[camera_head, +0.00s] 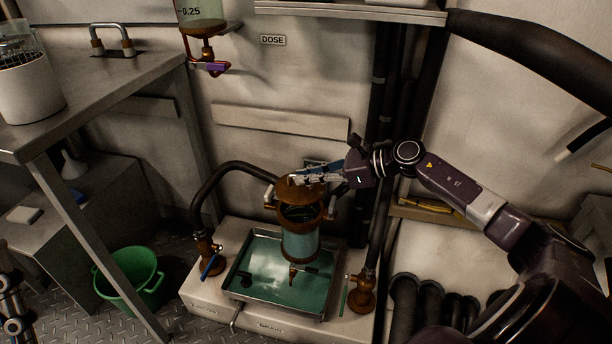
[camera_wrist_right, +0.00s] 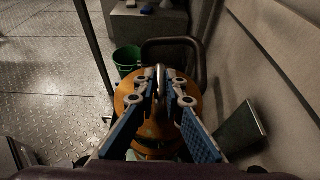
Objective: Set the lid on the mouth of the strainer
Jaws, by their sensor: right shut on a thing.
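The strainer (camera_head: 300,243) is an upright cylinder with a rusty brown rim and a blue-green body, standing over a tray of green liquid. Its dark mouth is partly visible. The round rusty-orange lid (camera_head: 291,193) is above and slightly behind the mouth, with a gap visible at the front. My right gripper (camera_head: 318,177) is shut on the lid's handle. In the right wrist view, my right gripper (camera_wrist_right: 161,88) has its fingers on either side of the handle, with the lid (camera_wrist_right: 125,97) beneath. Part of my left gripper seems to show at the left edge; its fingers cannot be made out.
The square metal tray (camera_head: 232,283) sits on a pale base, with pipes and valves (camera_head: 365,296) on both sides. A black hose (camera_head: 213,178) arches to the strainer's left. A green bucket (camera_head: 137,285) and metal table (camera_head: 110,85) stand left. Vertical pipes run behind.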

